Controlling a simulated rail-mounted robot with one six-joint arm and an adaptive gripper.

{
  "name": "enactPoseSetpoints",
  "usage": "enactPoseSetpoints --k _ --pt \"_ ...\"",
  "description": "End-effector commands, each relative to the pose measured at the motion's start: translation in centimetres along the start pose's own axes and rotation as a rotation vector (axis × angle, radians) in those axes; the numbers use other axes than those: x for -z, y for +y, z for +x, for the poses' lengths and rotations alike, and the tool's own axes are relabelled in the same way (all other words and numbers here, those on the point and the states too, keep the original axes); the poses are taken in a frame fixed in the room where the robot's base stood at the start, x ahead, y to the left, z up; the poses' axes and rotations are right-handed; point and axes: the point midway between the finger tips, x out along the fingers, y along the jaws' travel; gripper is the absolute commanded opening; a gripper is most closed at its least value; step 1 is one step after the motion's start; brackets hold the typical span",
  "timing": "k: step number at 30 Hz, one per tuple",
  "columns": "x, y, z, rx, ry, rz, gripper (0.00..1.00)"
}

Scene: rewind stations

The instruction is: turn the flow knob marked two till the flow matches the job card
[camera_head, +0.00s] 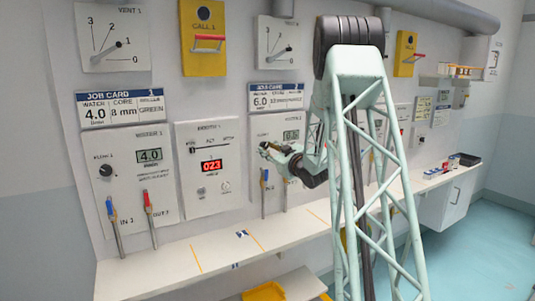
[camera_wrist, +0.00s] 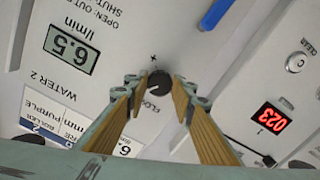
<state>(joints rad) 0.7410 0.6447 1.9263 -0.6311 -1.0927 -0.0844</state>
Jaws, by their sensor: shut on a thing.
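The dark flow knob (camera_wrist: 158,83) on the Water 2 panel (camera_wrist: 108,18) sits between my fingertips in the wrist view. My gripper (camera_wrist: 157,90) is shut on it, one finger on each side; it also shows at the wall in the head view (camera_head: 268,150). The Water 2 display (camera_wrist: 71,50) appears upside down and reads 6.5 l/min. The job card 2 (camera_head: 276,97) in the head view gives water 6.0. In the wrist view this card (camera_wrist: 62,112) is partly hidden by my gripper. The knob is hidden in the head view.
A blue lever (camera_head: 264,180) hangs below my gripper, near the shelf (camera_head: 215,252). A vent dial (camera_head: 277,42) is above job card 2.

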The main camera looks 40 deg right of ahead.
Motion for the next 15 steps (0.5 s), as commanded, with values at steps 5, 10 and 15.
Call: enactPoseSetpoints --k 5,10,15 --pt "-0.22 -0.06 0.00 -0.001 0.000 -0.049 0.13" --pt "-0.18 -0.02 0.00 -0.001 0.000 -0.089 0.13" --pt "-0.07 0.03 -0.02 -0.001 -0.001 -0.106 0.13"
